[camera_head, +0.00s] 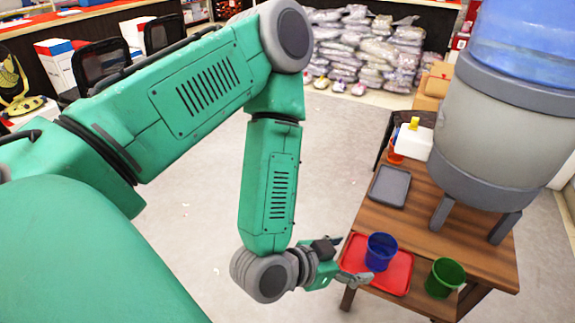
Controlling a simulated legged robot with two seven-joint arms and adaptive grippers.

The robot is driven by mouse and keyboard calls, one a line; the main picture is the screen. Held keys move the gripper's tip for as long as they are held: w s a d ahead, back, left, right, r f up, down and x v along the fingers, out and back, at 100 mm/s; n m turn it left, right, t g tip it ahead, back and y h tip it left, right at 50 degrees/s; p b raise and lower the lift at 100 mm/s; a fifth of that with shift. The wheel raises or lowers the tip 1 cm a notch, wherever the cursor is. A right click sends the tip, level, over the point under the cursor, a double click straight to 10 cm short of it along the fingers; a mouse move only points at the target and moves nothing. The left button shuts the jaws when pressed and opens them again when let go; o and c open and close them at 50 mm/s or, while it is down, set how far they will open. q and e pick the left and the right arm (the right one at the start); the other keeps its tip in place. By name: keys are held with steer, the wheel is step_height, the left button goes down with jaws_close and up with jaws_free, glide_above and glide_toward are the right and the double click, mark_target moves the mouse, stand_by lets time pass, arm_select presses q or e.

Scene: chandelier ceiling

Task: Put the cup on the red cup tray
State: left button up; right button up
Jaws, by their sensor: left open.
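The red tray (402,272) lies near the front left edge of the wooden table. A blue cup (381,254) stands upright, apparently on the red tray. A green cup (445,278) stands upright on the table just right of the tray. My left gripper (354,260) is open at the tray's left edge, beside the blue cup, with its fingers pointing right. I cannot tell whether a finger touches the blue cup or the tray. My right gripper is not in view.
A large water dispenser (490,130) stands on the wooden table (425,215) at the right. A dark grey tray (389,187) and a white container (415,140) lie farther back. Bare floor extends left of the table. Chairs and stacked bags are in the background.

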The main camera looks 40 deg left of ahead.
arm_select(q)
steer(key=s+a+f+n+g+y, duration=0.2)
steer(key=s+a+f+g, duration=0.35)
steer(key=s, duration=0.35)
steer(key=s+a+f+n+g+y, duration=0.1)
steer(key=s+a+f+g+y, duration=0.1)
steer(key=s+a+f+g, duration=0.55)
step_height(320, 180, up, 7)
steer(key=s+d+t+p, duration=0.1)
steer(key=d+t+p, duration=0.1)
steer(key=p, duration=0.4)
steer(key=shift+s+f+p, duration=0.2)
steer(key=shift+s+p, duration=0.1)
steer(key=shift+s, duration=0.05)
steer(key=shift+d, duration=0.1)
